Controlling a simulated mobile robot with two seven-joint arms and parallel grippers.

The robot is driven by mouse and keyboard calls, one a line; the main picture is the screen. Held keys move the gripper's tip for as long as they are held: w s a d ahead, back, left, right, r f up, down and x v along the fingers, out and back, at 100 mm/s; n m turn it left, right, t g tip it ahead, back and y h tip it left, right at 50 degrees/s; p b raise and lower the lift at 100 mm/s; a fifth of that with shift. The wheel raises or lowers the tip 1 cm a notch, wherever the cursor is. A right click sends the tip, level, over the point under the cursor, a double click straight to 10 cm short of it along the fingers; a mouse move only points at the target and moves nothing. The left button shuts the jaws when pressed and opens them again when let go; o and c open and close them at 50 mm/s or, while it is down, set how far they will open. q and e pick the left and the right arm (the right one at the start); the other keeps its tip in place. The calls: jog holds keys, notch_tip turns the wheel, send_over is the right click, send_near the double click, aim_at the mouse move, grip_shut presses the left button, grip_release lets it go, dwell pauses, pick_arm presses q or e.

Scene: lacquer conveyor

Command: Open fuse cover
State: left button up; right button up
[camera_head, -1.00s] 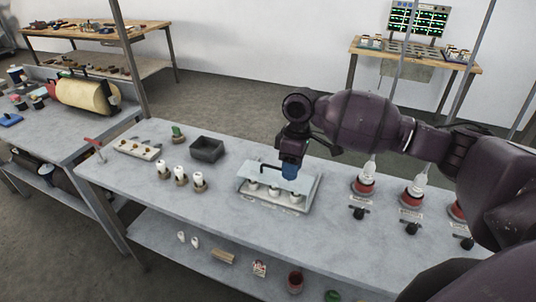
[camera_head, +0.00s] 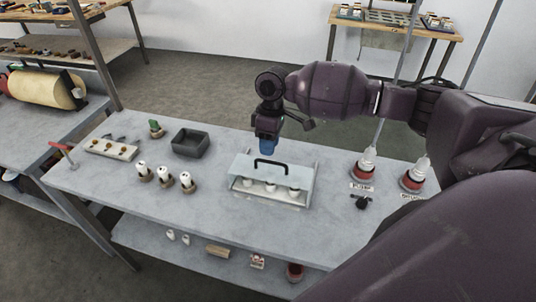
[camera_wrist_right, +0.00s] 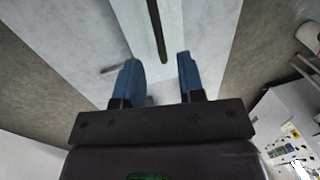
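The fuse box (camera_head: 268,197) stands on the grey workbench, with several white fuses in a row along its front. Its pale, glassy cover (camera_head: 245,172) has a black handle (camera_head: 270,162) and slants above the fuses, whose lower parts show below its front edge. How far it is raised I cannot tell. My right gripper (camera_head: 267,150) hangs just behind and above the handle, apart from it. In the right wrist view its blue fingers (camera_wrist_right: 157,62) are spread and empty, with the dark handle bar (camera_wrist_right: 157,30) beyond their tips. My left gripper is out of view.
A dark open bin (camera_head: 190,144) and three white fuses on round bases (camera_head: 165,177) stand left of the box. Red-based bulbs (camera_head: 364,168) and a black knob (camera_head: 361,202) are to its right. The bench in front of the box is clear.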

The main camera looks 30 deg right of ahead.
aim_at(271, 174)
jog(key=shift+s+a+f, duration=0.15)
jog(key=shift+a+f, duration=0.05)
jog(key=shift+f, duration=0.8)
jog(key=shift+s+a+f, duration=0.1)
jog(key=shift+a+f, duration=0.05)
jog(key=shift+f, duration=0.8)
grip_shut()
